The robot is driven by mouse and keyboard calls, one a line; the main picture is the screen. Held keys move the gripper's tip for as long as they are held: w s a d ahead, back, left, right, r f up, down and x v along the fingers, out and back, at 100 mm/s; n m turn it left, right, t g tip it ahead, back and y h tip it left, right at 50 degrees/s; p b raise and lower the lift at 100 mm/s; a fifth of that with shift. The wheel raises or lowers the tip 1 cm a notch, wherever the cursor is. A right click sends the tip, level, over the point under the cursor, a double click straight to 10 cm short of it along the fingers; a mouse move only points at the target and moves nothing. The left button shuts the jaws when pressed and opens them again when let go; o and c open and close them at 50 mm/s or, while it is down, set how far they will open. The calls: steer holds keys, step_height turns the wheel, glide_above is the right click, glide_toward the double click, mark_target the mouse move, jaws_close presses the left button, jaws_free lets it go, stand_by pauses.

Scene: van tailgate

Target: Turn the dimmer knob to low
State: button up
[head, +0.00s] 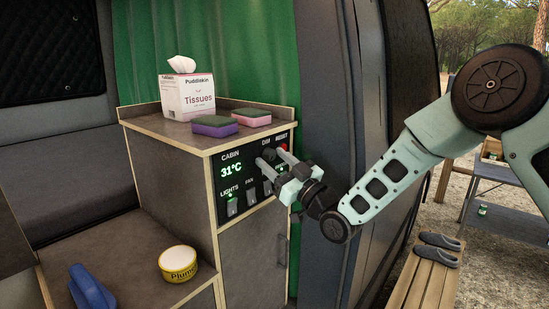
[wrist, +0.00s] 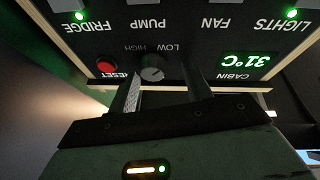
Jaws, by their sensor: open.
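The dimmer knob (wrist: 152,73) is a small dark round knob on the black control panel, with LOW and HIGH printed by it. The wrist view shows the panel upside down. I cannot read the knob's pointer for sure. My gripper (wrist: 164,76) is open, with one finger on each side of the knob and gaps visible beside it. In the head view my gripper (head: 265,158) reaches the upper part of the panel (head: 229,193), below the DIM label, and its fingers hide the knob.
A red reset button (wrist: 106,67) sits close beside the knob and one finger. Rocker switches (head: 232,208) line the panel's lower part. Sponges (head: 214,126) and a tissue box (head: 188,97) stand on the counter above. A yellow tin (head: 178,264) and a blue object (head: 88,289) are lower left.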

steer(key=c, duration=1)
steer(key=shift+o, duration=0.2)
steer(key=m+b, duration=0.1)
steer(key=m+h+b, duration=0.1)
steer(key=b, duration=0.1)
steer(key=shift+s+a+f+m+t, duration=0.2)
steer(key=shift+f+m+t, duration=0.1)
steer(key=shift+f, duration=0.1)
steer(key=m+b, duration=0.1)
steer(key=m, duration=0.1)
steer(key=m+t+h+b, duration=0.1)
steer(key=shift+s+a+r+m+h+b, duration=0.15)
steer(key=shift+m+h+b, duration=0.15)
steer(key=shift+m+b, duration=0.1)
steer(key=shift+r+m, duration=0.25)
steer(key=shift+m, duration=0.25)
steer(key=shift+r, duration=0.1)
steer(key=o, duration=1)
steer(key=shift+s+a+r, duration=0.1)
steer(key=shift+a, duration=0.05)
steer(key=shift+c, duration=0.2)
steer(key=shift+w+d+h, duration=0.25)
steer(key=shift+d+h, duration=0.05)
steer(key=shift+h, duration=0.1)
